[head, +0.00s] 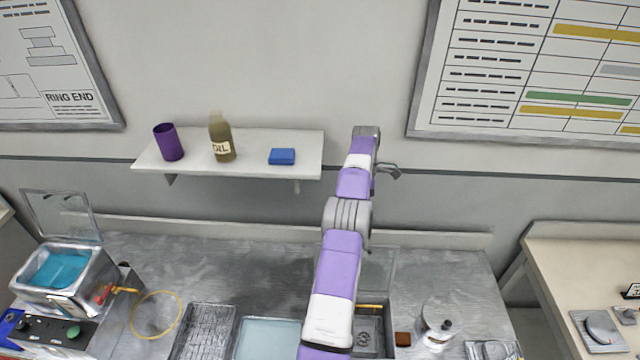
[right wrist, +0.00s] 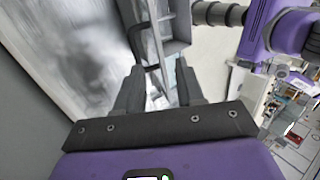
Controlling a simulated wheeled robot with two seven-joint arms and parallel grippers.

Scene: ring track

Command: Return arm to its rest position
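A purple and white arm of mine rises from the bottom middle of the head view, passes in front of the bench and ends beside the shelf's right end. I cannot tell for certain which arm it is. Its far end is mostly hidden behind its links, and only a small grey hooked part shows there. In the right wrist view, my right gripper (right wrist: 158,78) has its two dark fingers apart, with no held object clear between them. A grey framed structure shows beyond the fingers. My left gripper is not identifiable in either view.
The wall shelf (head: 240,168) holds a purple cup (head: 168,142), an oil bottle (head: 221,140) and a blue block (head: 282,156). On the bench (head: 215,260) are a blue-filled bath (head: 58,268), a yellow ring (head: 157,315) and a metal canister (head: 436,325). A side table (head: 575,265) stands right.

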